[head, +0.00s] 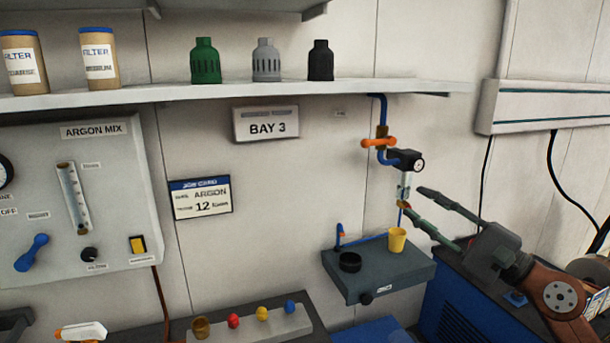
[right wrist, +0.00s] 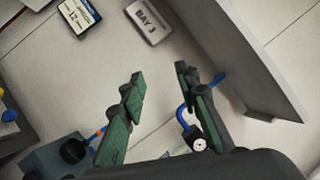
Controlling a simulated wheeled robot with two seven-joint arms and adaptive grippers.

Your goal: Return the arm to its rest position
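My right arm (head: 565,297) comes in from the lower right in the head view and reaches up and left towards the wall. Its gripper (head: 411,197) has two green-padded fingers spread apart with nothing held between them. In the head view the fingertips appear close to the clear bowl (head: 403,186) under the dark regulator with a gauge (head: 404,160); whether they touch it I cannot tell. In the right wrist view the fingers (right wrist: 158,78) are also wide apart, with bare wall between them. My left gripper does not show.
A small grey wall shelf (head: 378,279) holds a yellow cup (head: 397,240) and a black ring-like cup (head: 350,262) below the fingers. A blue pipe with an orange valve handle (head: 379,143) runs above. A long shelf (head: 230,92) carries bottles and filters. A blue cabinet (head: 455,310) stands below my arm.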

